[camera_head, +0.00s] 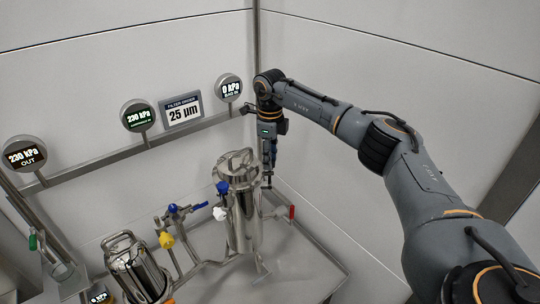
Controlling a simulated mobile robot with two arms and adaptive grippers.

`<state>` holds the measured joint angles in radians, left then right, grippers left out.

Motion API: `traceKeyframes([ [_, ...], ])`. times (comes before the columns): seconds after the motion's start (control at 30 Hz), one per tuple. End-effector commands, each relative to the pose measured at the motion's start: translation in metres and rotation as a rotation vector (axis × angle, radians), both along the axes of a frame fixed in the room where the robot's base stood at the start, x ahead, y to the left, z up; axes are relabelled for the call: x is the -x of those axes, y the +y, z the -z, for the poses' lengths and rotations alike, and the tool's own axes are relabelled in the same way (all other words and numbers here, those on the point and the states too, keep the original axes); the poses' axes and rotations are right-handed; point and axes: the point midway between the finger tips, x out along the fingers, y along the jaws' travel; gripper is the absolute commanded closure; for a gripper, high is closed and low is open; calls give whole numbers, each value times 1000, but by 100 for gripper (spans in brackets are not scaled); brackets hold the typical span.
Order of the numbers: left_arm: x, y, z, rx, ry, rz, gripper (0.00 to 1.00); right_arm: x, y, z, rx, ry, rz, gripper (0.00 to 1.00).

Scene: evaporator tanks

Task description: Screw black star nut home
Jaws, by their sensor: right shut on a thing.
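My right arm reaches in from the right, and its gripper (268,180) points down at the right side of the tall steel filter vessel (243,215), near its lid rim. The gripper is shut on a small dark thing between its fingertips, at the place of the black star nut. The nut's shape and thread are too small and too covered to make out. My left gripper is not in view.
Blue (222,187), white (220,213), yellow (166,240) and red (292,212) valve handles stand around the vessel. Gauges and a "25 µm" sign (182,110) line the wall rail. The steel table (300,262) is bare at right.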

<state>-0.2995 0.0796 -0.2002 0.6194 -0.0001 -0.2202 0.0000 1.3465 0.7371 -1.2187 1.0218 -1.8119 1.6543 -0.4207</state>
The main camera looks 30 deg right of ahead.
Motion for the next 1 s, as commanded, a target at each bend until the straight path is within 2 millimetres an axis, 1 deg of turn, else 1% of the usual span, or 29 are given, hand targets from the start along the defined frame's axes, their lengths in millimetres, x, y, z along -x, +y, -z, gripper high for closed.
traceKeyframes([
  [1.0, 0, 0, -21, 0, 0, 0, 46, 0, 0, -1, -7, 8, 965, 100],
])
